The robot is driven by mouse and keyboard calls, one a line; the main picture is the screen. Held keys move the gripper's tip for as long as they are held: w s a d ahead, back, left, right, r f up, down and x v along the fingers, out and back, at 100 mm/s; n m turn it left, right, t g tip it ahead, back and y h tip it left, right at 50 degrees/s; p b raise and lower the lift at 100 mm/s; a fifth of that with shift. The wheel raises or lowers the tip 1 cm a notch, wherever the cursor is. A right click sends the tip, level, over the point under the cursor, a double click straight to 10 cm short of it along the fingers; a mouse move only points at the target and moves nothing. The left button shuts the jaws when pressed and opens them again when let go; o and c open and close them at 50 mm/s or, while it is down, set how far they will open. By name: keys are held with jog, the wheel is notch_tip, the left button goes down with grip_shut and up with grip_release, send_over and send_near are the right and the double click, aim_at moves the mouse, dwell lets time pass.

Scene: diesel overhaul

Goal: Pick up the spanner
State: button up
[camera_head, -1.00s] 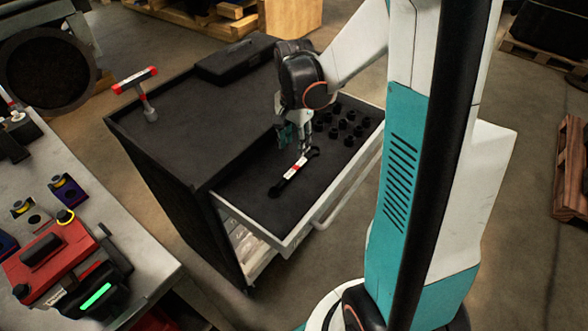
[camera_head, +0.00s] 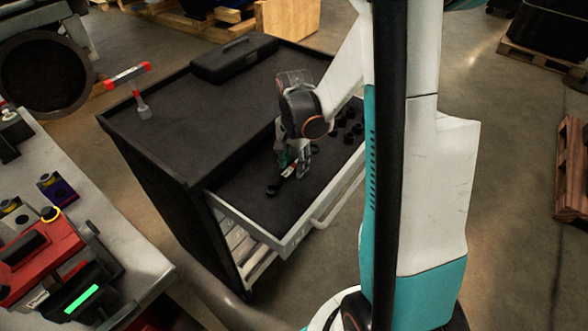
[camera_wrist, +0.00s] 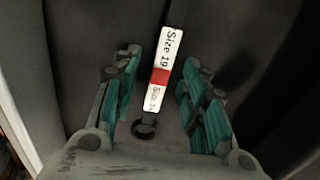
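The spanner (camera_wrist: 145,127) lies in the open drawer. It is dark, with a white label marked "Size 19" and a red band across it; its ring end is near my gripper's palm in the wrist view. In the head view the spanner (camera_head: 273,189) is partly hidden by my gripper (camera_head: 293,163). In the wrist view my gripper (camera_wrist: 161,97) is open, with its teal finger pads on either side of the labelled handle. A gap shows between the handle and each pad.
The drawer (camera_head: 262,237) sticks out from a black tool cabinet (camera_head: 170,115). Several black sockets (camera_head: 349,125) stand in its far right part. A black case (camera_head: 234,60) and a red-and-grey T-shaped tool (camera_head: 142,105) are on the cabinet top. A workbench (camera_head: 137,252) is at left.

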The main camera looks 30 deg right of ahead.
aim_at(294, 165)
grip_shut()
jog(key=shift+r, duration=0.2)
notch_tip(294, 165, up, 20)
jog(key=p, duration=0.6)
jog(key=shift+f+p, duration=0.15)
jog(key=shift+p, duration=0.15)
